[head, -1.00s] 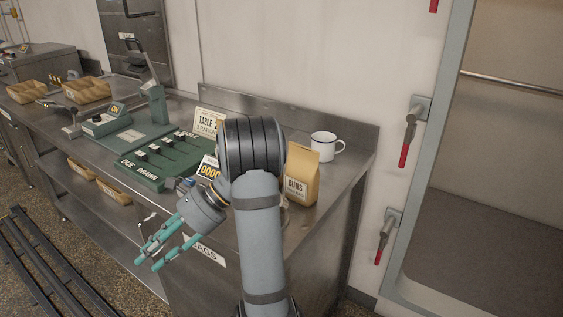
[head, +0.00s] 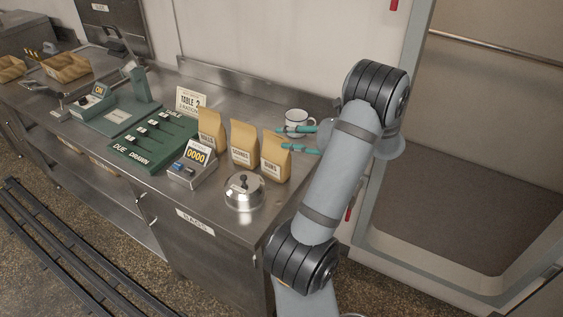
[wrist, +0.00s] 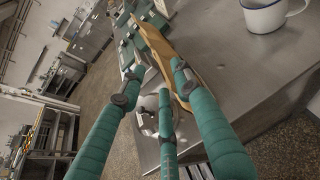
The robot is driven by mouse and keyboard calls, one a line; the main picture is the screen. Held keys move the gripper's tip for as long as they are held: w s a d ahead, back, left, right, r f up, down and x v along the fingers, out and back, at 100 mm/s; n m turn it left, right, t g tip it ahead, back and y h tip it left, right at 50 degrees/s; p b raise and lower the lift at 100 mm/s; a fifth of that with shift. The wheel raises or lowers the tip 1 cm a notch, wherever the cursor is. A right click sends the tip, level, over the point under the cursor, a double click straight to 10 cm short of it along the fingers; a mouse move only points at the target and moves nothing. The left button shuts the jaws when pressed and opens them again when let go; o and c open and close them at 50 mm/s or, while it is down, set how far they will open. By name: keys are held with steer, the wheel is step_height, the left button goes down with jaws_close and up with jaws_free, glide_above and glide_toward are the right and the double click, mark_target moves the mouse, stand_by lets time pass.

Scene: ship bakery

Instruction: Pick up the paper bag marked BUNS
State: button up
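The tan paper bag marked BUNS (head: 275,160) stands upright on the steel counter (head: 222,212), rightmost in a row of three bags. My gripper (head: 284,139) is at the bag's right, with its teal fingers pointing left near the bag's upper part. In the wrist view the fingers (wrist: 158,75) are spread apart, so the gripper is open. A tan bag (wrist: 180,50) shows there close beside the right fingertip; I cannot tell whether they touch.
Two similar bags (head: 243,146) (head: 211,130) stand left of BUNS. A domed metal bell (head: 244,190) sits in front, and a white mug (head: 296,116) stands behind the fingers. The 0000 counter box (head: 192,164) and green panel (head: 150,145) are further left. The right counter end is bare.

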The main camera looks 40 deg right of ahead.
mark_target(275, 146)
steer(key=p+x, duration=0.2)
steer(key=x, duration=0.4)
steer(key=shift+s+a+f, duration=0.1)
steer(key=shift+s, duration=0.1)
steer(key=shift+c, duration=0.9)
jaws_close()
